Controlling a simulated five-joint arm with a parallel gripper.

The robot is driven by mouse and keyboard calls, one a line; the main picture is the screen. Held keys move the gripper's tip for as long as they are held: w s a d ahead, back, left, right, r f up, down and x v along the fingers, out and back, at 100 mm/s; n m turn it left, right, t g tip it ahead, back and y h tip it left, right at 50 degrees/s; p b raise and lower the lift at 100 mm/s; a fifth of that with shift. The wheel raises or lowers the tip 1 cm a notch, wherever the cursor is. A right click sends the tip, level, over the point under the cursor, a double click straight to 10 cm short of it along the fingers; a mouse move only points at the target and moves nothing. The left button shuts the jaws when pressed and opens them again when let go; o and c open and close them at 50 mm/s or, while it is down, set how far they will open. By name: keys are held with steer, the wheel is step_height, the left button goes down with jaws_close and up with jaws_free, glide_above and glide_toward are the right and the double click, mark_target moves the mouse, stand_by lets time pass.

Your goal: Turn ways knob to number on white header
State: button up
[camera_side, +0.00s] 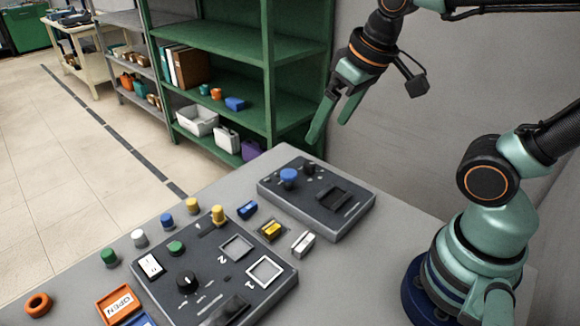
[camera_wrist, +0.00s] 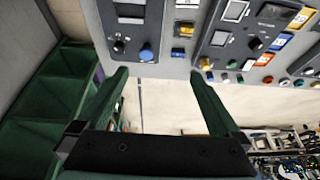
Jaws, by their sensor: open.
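A black knob (camera_side: 187,282) with a pale pointer mark stands on the dark front panel (camera_side: 172,306). A smaller black knob (camera_side: 308,168) stands beside a blue knob (camera_side: 289,177) on the back panel (camera_side: 345,213). No label marks either black knob as the ways knob. A white block (camera_side: 303,243), perhaps the white header, lies between the panels; its number is unreadable. My gripper (camera_side: 328,130) is open and empty, high above the back panel and apart from everything. In the wrist view my gripper's fingers (camera_wrist: 160,74) are spread, with floor beyond.
A yellow block (camera_side: 271,230) and a blue block (camera_side: 247,210) lie beside the white one. Sockets marked 2 (camera_side: 237,247) and 1 (camera_side: 264,271) are on the front panel. Several coloured knobs line the table's left edge. A green shelf (camera_side: 240,48) stands behind.

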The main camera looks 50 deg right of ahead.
steer(key=shift+d+t, duration=0.4)
steer(key=shift+d, duration=0.25)
steer(key=shift+d+f, duration=0.1)
steer(key=shift+d, duration=0.1)
steer(key=c, duration=0.4)
steer(key=shift+w+d+n, duration=0.35)
steer(key=shift+w+n, duration=0.15)
steer(key=shift+w, duration=0.05)
steer(key=shift+c, duration=0.3)
steer(key=n+g, duration=0.5)
steer(key=n, duration=0.9)
glide_above(309, 163)
step_height(309, 163, down, 9)
step_height(309, 163, down, 12)
steer(key=shift+r, duration=0.2)
jaws_close()
